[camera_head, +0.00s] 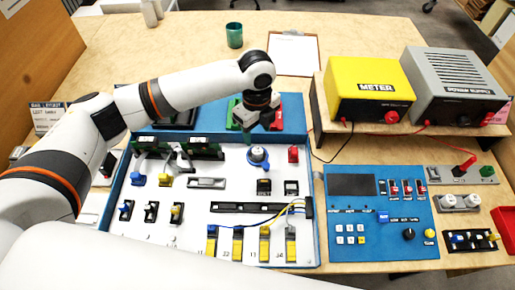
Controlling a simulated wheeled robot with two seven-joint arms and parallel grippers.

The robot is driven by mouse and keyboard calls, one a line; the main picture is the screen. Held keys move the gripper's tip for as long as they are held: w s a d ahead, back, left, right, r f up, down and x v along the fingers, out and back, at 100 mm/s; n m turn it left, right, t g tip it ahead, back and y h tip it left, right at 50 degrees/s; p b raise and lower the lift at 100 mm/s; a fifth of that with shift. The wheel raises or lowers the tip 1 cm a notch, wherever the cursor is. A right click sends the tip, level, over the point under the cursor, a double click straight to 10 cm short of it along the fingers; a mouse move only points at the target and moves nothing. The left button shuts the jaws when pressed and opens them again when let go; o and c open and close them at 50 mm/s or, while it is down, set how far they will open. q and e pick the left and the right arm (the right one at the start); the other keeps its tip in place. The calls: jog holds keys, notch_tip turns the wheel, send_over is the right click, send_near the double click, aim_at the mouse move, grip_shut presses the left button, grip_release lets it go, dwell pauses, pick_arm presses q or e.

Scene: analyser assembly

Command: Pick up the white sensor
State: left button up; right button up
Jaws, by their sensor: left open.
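My left gripper (258,122) points down over the upper middle of the white panel (225,178) in the blue-framed tray. Its jaws are open. Two white round pieces (448,201) sit in a grey holder at the right. I cannot tell for certain which white piece is the sensor. My right gripper is not in view.
A blue control panel (350,246) lies to the right. A yellow meter (370,88) and grey power supply (455,84) stand on a wooden shelf behind it. A clipboard (293,55) and green cup (234,36) are at the back. My left arm covers much of the left side.

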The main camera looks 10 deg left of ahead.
aim_at(257, 150)
pick_arm(q)
notch_tip(257, 150, down, 2)
jog(key=shift+s+f, duration=0.1)
jog(key=shift+f, duration=0.75)
notch_tip(257, 150, down, 4)
jog(key=shift+r+p, duration=0.2)
jog(key=shift+p, duration=0.25)
jog(key=shift+w+f, duration=0.2)
jog(key=shift+f, duration=0.35)
jog(key=c, duration=1.1)
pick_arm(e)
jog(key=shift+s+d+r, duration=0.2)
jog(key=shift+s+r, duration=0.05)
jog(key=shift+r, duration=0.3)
